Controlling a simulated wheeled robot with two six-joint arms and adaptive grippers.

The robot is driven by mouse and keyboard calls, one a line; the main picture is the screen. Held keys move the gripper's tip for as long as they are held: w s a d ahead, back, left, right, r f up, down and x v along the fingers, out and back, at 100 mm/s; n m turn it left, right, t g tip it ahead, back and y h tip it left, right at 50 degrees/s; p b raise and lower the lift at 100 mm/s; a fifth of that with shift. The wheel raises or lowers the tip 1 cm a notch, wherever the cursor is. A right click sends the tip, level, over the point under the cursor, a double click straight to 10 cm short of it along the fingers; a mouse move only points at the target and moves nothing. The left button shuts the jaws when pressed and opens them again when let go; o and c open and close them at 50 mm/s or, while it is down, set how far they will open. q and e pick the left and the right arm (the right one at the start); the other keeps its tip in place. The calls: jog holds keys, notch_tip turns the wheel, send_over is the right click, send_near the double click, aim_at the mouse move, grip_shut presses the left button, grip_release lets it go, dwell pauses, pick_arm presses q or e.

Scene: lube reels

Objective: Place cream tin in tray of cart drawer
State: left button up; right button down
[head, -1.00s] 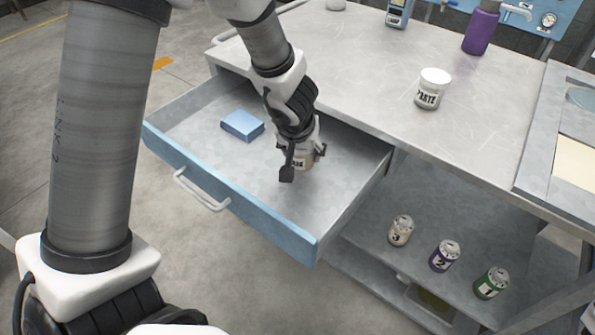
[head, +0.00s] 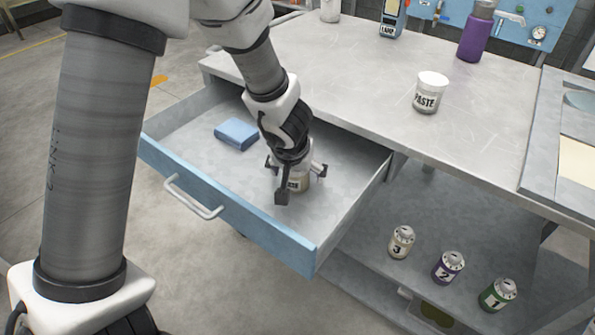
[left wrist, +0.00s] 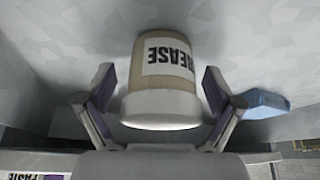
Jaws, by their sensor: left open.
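The cream tin (head: 299,183) stands on the floor of the open cart drawer (head: 208,158), partly hidden in the head view by my left gripper (head: 299,180). In the left wrist view the tin (left wrist: 168,85) shows a cream body, a pale lid and a label with the letters "EASE". My left gripper (left wrist: 158,95) is open, with one finger on each side of the tin and gaps between fingers and tin. My right gripper is not in view.
A blue block (head: 237,134) lies in the drawer left of the tin. A white PASTE tin (head: 430,93) and a purple bottle (head: 478,32) stand on the cart top (head: 350,75). Three numbered cans, including a purple one (head: 448,267), stand on the lower shelf (head: 390,205).

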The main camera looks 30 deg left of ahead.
pick_arm(q)
jog(key=shift+r, duration=0.1)
jog(key=shift+r+p, duration=0.4)
jog(key=p+v, duration=0.8)
jog(key=v, duration=0.3)
jog(key=shift+s+r+p, duration=0.1)
jog(key=shift+r+p, duration=0.15)
jog(key=shift+p, duration=0.05)
